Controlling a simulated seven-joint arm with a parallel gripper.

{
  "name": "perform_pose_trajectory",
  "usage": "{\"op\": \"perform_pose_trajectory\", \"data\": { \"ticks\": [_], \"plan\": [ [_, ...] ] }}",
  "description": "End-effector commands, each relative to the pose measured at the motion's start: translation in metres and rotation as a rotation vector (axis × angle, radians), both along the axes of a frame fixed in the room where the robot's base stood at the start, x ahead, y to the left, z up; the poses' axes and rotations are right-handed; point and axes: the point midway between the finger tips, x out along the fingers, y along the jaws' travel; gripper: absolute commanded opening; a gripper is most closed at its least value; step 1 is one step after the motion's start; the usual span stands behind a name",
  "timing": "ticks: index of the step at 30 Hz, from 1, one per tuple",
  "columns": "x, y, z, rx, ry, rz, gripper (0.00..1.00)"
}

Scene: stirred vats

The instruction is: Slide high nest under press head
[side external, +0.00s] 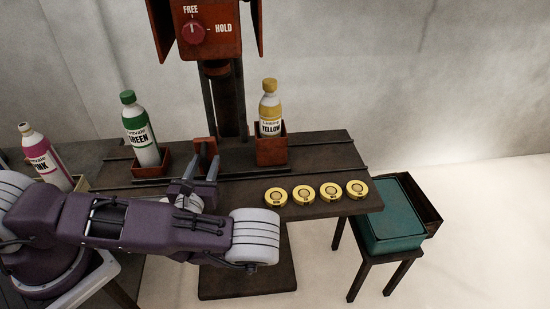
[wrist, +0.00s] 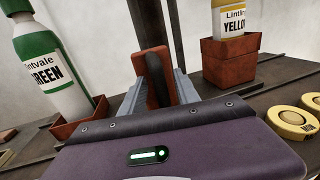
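A tall red nest (side external: 271,150) holds the yellow-labelled bottle (side external: 269,112) upright, right of the press column. It also shows in the wrist view (wrist: 228,62). The red press head (side external: 208,30) is above the column, with a knob marked FREE and HOLD. My gripper (side external: 203,158) is low in front of the column. Its two grey fingers stand apart on either side of an upright red piece (wrist: 153,75). Contact with that piece is not clear. My gripper is left of the tall nest and not touching it.
A green-capped bottle (side external: 140,131) stands in a lower red nest (side external: 151,164) at left. A pink bottle (side external: 47,157) is farther left. Several yellow discs (side external: 302,194) lie along the bench's front right. A teal-lidded box (side external: 393,221) sits on a stool at right. Rails cross the bench.

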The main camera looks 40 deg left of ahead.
Motion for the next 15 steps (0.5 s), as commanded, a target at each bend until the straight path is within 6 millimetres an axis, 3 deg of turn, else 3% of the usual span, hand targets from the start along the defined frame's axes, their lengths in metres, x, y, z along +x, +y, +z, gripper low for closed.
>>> {"op": "perform_pose_trajectory", "data": {
  "ticks": [15],
  "plan": [
    [0.095,-0.096,0.001,-0.007,-0.005,-0.002,0.38]
  ]
}}
